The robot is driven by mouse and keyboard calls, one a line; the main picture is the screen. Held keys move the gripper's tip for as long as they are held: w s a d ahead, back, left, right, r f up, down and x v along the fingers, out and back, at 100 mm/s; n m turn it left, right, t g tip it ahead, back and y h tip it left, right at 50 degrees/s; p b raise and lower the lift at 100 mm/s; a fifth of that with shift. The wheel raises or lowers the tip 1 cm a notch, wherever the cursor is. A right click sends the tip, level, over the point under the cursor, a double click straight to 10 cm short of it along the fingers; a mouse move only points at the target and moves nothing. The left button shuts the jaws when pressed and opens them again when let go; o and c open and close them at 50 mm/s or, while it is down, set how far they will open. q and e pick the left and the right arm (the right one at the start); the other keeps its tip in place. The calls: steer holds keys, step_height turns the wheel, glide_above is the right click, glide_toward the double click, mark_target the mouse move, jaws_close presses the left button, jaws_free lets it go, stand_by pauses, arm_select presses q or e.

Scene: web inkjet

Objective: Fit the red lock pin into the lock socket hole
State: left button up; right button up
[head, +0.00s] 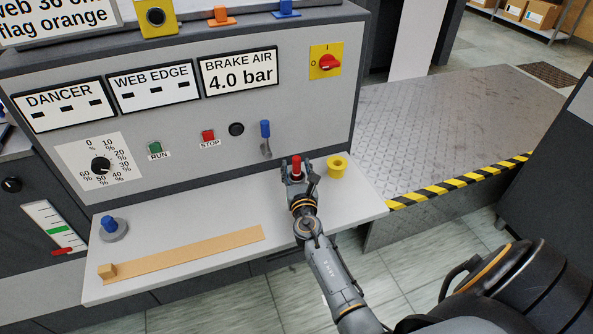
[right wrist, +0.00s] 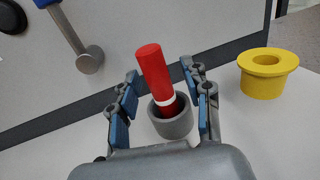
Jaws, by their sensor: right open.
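The red lock pin (head: 296,163) stands with its lower end inside a grey cup (right wrist: 172,127) on the console shelf. In the right wrist view the pin (right wrist: 154,72) has a white band near the cup's mouth and looks tilted in it. My right gripper (head: 297,176) is open, with its blue-padded fingers on either side of the pin and cup; I see gaps on both sides. A yellow flanged piece with a hole (right wrist: 265,62) stands to the right of the cup, apart from the gripper, and looks empty. My left gripper is out of view.
The shelf (head: 190,215) also holds a blue-knobbed disc (head: 111,228) and a tan strip (head: 185,253) at left. A blue-handled lever (head: 265,138) sticks out of the panel behind the gripper. A striped step edge (head: 460,182) lies to the right.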

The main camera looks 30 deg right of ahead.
jaws_close()
steer(key=shift+r, duration=0.2)
